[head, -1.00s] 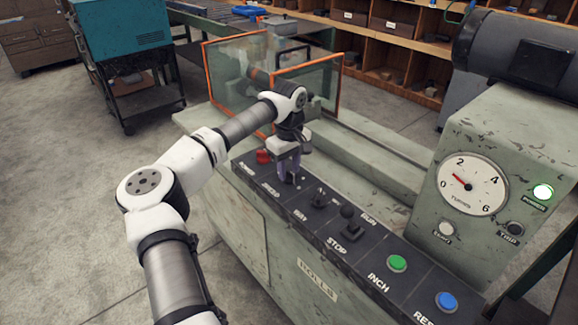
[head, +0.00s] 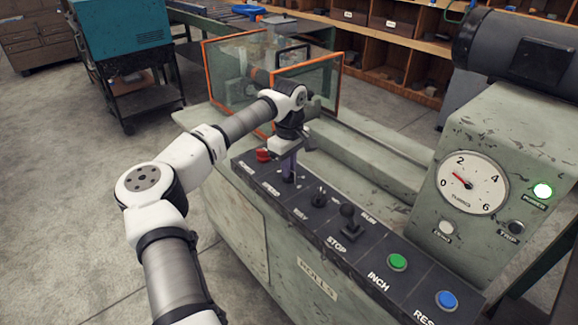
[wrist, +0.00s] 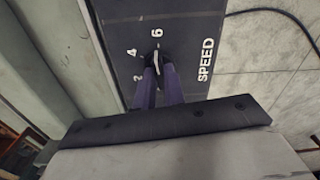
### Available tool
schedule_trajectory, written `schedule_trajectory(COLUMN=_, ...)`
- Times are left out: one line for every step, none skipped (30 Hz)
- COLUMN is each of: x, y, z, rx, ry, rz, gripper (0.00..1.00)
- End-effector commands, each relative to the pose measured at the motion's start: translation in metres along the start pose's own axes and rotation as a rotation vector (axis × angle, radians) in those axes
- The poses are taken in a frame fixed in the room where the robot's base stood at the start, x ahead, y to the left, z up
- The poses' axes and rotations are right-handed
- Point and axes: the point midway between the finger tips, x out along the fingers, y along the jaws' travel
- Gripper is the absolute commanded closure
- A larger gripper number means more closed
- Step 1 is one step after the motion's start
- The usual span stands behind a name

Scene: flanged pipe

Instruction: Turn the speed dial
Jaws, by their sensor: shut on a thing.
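The speed dial (wrist: 156,57) is a small dark knob with a pale mark, on a dark panel section lettered SPEED with 2, 4 and 6 around it in the wrist view. My gripper (wrist: 157,70) is shut on it, its purple fingers reaching down from above. In the head view my gripper (head: 289,176) stands over the control panel (head: 360,261), and the dial is mostly hidden by the fingers. The knob's pale mark points roughly toward the 6 in the wrist view.
On the same panel are a red button (head: 263,155), a black lever (head: 349,221), a green button (head: 397,262) and a blue button (head: 446,301). An orange-framed guard (head: 310,85) stands behind my gripper. A TURNS gauge (head: 472,183) is at right.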

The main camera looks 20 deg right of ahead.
Motion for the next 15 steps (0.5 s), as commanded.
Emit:
schedule_trajectory(x=-0.0004, y=0.0000, z=-0.0004, rx=-0.036, ry=0.001, rz=0.001, gripper=1.00)
schedule_trajectory(x=-0.0004, y=0.0000, z=-0.0006, rx=-0.061, ry=0.001, rz=0.001, gripper=1.00)
schedule_trajectory(x=-0.0005, y=0.0000, z=-0.0007, rx=-0.096, ry=0.002, rz=0.001, gripper=1.00)
schedule_trajectory(x=-0.0005, y=0.0000, z=-0.0008, rx=-0.123, ry=0.002, rz=0.001, gripper=1.00)
schedule_trajectory(x=-0.0004, y=0.0000, z=-0.0008, rx=-0.151, ry=0.002, rz=0.001, gripper=1.00)
schedule_trajectory(x=-0.0003, y=-0.0001, z=-0.0007, rx=-0.190, ry=0.001, rz=0.001, gripper=1.00)
schedule_trajectory(x=-0.0003, y=-0.0002, z=-0.0007, rx=-0.218, ry=0.001, rz=0.001, gripper=1.00)
schedule_trajectory(x=-0.0003, y=-0.0002, z=-0.0006, rx=-0.247, ry=0.001, rz=0.001, gripper=1.00)
schedule_trajectory(x=-0.0004, y=-0.0001, z=-0.0007, rx=-0.285, ry=0.001, rz=0.001, gripper=1.00)
schedule_trajectory(x=-0.0004, y=-0.0001, z=-0.0007, rx=-0.314, ry=0.001, rz=0.001, gripper=1.00)
schedule_trajectory(x=-0.0005, y=-0.0001, z=-0.0008, rx=-0.342, ry=0.002, rz=0.001, gripper=1.00)
schedule_trajectory(x=-0.0005, y=-0.0001, z=-0.0009, rx=-0.381, ry=0.002, rz=0.001, gripper=1.00)
schedule_trajectory(x=-0.0006, y=-0.0001, z=-0.0009, rx=-0.409, ry=0.002, rz=0.001, gripper=1.00)
schedule_trajectory(x=-0.0005, y=-0.0001, z=-0.0009, rx=-0.437, ry=0.002, rz=0.001, gripper=1.00)
schedule_trajectory(x=-0.0005, y=0.0000, z=-0.0008, rx=-0.476, ry=0.001, rz=0.002, gripper=1.00)
